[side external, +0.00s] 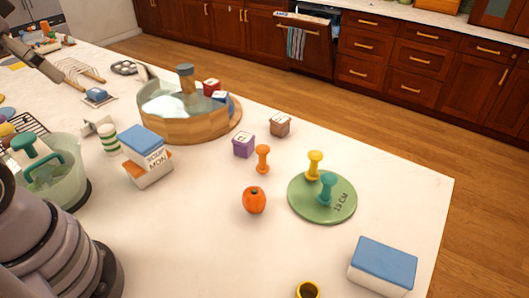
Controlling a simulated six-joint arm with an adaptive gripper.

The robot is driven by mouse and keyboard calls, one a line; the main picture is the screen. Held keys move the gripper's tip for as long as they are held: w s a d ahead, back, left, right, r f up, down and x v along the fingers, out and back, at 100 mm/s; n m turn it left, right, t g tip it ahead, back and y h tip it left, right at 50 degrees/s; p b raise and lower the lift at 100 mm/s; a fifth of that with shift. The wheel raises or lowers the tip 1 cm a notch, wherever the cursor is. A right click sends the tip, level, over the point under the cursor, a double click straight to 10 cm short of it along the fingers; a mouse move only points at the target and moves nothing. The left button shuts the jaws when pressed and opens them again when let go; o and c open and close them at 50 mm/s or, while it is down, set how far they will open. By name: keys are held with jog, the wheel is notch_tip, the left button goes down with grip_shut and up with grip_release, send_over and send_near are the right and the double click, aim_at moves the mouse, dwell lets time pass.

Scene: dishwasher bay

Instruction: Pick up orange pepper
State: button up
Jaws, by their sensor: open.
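The orange pepper (254,200) is a small round orange-red thing with a dark stem spot on top. My gripper (48,68) appears dark grey at the upper left edge, partly cut off by the frame. It is open and far from the pepper.
An orange peg (263,159) stands just behind the pepper. A green round board (322,213) with yellow and teal pegs lies to its right. A purple box (243,145), a wooden tub (190,125) and a blue-topped box (382,266) stand around. The counter in front is mostly clear.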

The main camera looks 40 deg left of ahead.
jog(key=n+h, duration=1.7)
jog(key=n, duration=0.5)
send_over(253, 194)
jog(key=v, duration=0.3)
notch_tip(253, 194, down, 31)
notch_tip(253, 194, down, 6)
jog(key=shift+w+d+f, duration=0.2)
jog(key=shift+d+f, duration=0.3)
jog(key=shift+d, duration=0.35)
jog(key=shift+w+d, duration=0.25)
jog(key=shift+d, duration=0.3)
jog(key=c, duration=1.3)
